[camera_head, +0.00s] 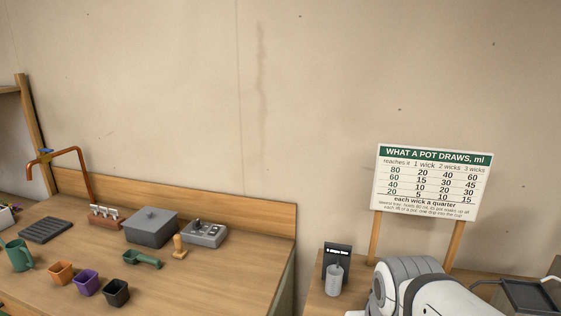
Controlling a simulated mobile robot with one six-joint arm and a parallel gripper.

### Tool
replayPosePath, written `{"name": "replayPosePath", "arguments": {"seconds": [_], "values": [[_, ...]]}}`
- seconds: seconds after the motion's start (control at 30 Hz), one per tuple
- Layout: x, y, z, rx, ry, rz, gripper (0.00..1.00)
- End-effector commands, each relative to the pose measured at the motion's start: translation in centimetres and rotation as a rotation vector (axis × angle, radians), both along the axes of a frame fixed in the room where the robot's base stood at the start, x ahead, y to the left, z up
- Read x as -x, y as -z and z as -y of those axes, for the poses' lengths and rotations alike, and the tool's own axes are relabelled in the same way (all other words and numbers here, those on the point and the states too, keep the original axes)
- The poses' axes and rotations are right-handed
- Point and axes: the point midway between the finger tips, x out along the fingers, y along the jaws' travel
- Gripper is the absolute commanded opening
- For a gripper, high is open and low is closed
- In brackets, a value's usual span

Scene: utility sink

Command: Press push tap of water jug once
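No water jug with a push tap can be made out for certain in the head view. A small grey cylinder (334,280) stands in front of a black label card on the right-hand surface; I cannot tell what it is. A copper pipe tap (70,152) with a blue handle rises at the back left of the wooden bench. A white and grey part of my arm fills the bottom right. My gripper is not in view.
The left bench (205,283) holds a green watering can (18,256), orange (60,273), purple (87,283) and black pots (116,292), a green scoop (142,259), a grey lidded box (151,229) and a grey device (204,234). A sign (431,182) stands right; a dark tray (531,297) is below it.

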Motion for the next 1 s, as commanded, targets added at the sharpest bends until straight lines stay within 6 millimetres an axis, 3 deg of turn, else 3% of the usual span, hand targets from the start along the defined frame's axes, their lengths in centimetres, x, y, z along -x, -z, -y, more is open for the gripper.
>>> {"name": "replayPosePath", "arguments": {"seconds": [0.57,1.0], "values": [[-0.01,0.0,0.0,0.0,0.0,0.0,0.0],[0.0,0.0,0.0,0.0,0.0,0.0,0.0]]}}
